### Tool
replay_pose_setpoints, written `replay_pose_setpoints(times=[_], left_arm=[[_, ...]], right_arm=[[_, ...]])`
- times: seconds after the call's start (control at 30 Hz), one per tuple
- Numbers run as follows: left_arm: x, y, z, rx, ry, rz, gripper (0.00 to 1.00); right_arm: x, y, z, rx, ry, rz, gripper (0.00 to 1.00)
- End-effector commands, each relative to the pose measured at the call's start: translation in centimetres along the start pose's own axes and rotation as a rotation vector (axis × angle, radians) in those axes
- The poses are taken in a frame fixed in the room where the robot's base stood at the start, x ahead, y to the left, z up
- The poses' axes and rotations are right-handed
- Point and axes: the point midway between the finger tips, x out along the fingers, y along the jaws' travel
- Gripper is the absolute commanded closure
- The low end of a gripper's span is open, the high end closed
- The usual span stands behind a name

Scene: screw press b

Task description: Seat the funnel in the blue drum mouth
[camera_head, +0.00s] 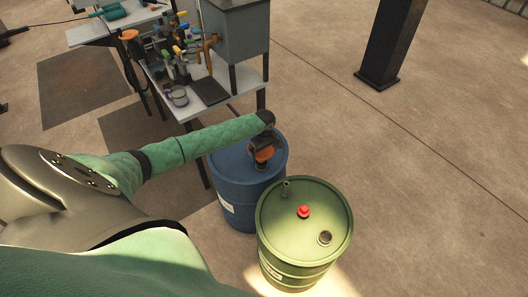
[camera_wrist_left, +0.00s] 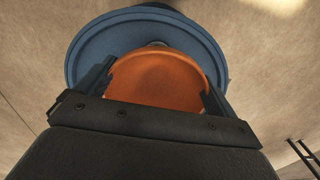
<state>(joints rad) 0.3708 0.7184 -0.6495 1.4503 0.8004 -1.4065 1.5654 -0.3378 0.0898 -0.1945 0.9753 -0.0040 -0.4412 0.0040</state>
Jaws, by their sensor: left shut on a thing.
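The orange funnel (camera_head: 264,155) is at the end of my left arm, over the top of the blue drum (camera_head: 236,190). My left gripper (camera_head: 263,147) is shut on the funnel. In the left wrist view the funnel (camera_wrist_left: 158,82) shows as an orange disc between the two dark fingers of the left gripper (camera_wrist_left: 157,88), with the blue drum lid (camera_wrist_left: 88,50) behind it. The drum mouth and the funnel's spout are hidden, so I cannot tell whether the spout is in the mouth. My right gripper is not in view.
A green drum (camera_head: 330,205) with a red cap (camera_head: 304,211) stands close to the right of the blue drum. A cluttered workbench (camera_head: 222,112) stands behind the blue drum. A dark pillar (camera_head: 390,45) rises at the back right. The floor to the right is clear.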

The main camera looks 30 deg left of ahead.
Motion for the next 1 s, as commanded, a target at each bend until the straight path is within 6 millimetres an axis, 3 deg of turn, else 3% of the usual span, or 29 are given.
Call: replay_pose_setpoints(times=[1.0], left_arm=[[2.8, 0.0, 0.0, 0.0, 0.0, 0.0, 0.29]], right_arm=[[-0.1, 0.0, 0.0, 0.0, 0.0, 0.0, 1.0]])
